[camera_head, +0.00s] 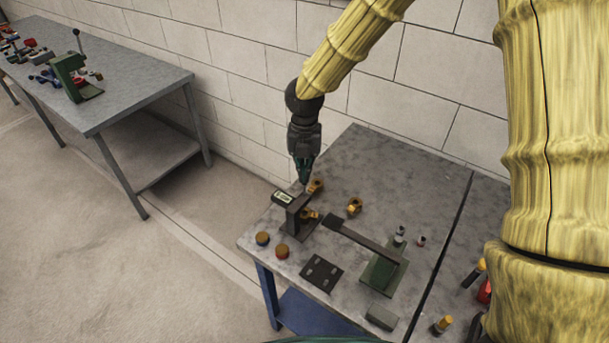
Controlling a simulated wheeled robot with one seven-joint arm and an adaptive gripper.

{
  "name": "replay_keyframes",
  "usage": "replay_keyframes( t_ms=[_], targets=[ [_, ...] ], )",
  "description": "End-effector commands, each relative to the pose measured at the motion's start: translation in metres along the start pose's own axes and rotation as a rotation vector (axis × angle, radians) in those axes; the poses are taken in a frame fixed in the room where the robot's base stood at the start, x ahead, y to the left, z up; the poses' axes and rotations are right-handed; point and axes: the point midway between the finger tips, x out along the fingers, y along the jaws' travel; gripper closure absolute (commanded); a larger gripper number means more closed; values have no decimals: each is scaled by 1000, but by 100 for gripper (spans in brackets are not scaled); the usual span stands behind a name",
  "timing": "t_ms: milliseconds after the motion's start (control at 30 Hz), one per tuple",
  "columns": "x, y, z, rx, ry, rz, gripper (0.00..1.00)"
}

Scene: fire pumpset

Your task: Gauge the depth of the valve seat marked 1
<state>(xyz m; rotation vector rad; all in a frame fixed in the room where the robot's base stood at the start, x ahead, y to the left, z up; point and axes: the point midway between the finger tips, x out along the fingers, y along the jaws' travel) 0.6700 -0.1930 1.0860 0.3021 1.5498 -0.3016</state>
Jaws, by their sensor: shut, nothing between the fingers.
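My gripper (304,177) points down over the near left part of the grey workbench, its fingers shut and empty. Just below the fingertips is a brass part (317,186); whether they touch cannot be told. A second brass part (354,206) lies to the right. A third brass part (310,214) sits at the dark upright stand (294,222). A small device with a pale display (284,198) is at the top left of this stand; it may be the depth gauge. No number 1 can be read on any part, so I cannot tell which valve seat is marked 1.
Two round brown-topped pieces (272,245) lie near the left edge. A dark plate with holes (321,273) and a green fixture with a long dark arm (384,268) stand in front. The bench's back (400,165) is clear. Another table (130,85) stands left.

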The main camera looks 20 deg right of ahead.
Motion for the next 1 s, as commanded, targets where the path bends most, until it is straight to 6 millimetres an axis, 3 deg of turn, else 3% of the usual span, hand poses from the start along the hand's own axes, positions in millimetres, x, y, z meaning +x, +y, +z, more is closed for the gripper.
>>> replay_keyframes(
  t_ms=[1000],
  targets=[
    [18,0,0,0,0,0,100]
  ],
)
